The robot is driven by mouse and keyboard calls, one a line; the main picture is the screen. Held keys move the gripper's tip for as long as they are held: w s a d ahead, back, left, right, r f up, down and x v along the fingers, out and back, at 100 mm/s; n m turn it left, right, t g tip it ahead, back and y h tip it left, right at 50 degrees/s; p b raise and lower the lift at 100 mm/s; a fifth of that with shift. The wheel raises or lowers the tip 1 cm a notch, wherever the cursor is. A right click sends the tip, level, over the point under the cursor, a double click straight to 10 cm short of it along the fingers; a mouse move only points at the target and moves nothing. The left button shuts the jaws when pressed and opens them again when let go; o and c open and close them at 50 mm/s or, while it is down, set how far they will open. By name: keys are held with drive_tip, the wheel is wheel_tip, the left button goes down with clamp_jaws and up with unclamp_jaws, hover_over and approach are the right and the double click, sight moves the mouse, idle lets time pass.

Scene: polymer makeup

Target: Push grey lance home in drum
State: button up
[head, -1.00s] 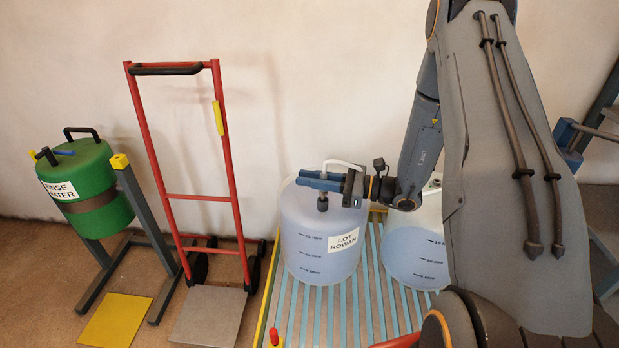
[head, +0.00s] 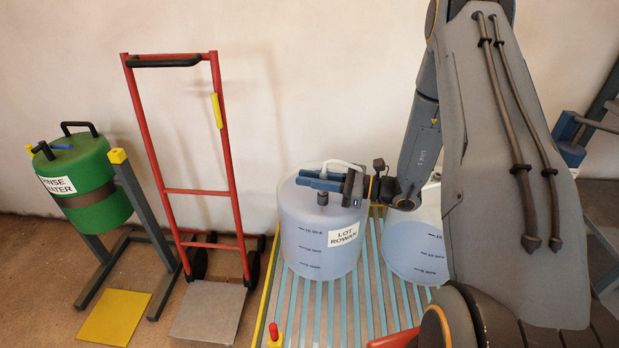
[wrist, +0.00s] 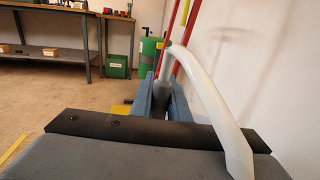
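A translucent drum (head: 318,255) labelled LOT ROWAN stands on the slatted platform in the head view. My gripper (head: 320,182) is over the drum's top, with its blue fingers level and pointing left. A short dark grey end of the lance (head: 322,198) shows just below the fingers. In the wrist view the grey lance (wrist: 161,95) stands upright between my two blue fingers (wrist: 160,108), which look closed on it. A white hose (wrist: 205,85) curves from its top down to the right. The drum's opening and the lance's depth in it are hidden.
A second translucent drum (head: 413,255) stands close on the right, partly behind my arm. A red hand truck (head: 235,200) and a green rinse water drum (head: 92,185) on a stand are to the left. A red-topped post (head: 274,334) is at the platform's front.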

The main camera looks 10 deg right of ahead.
drive_tip(key=o, duration=0.5)
drive_tip(key=v, duration=0.8)
drive_tip(key=shift+r, duration=0.1)
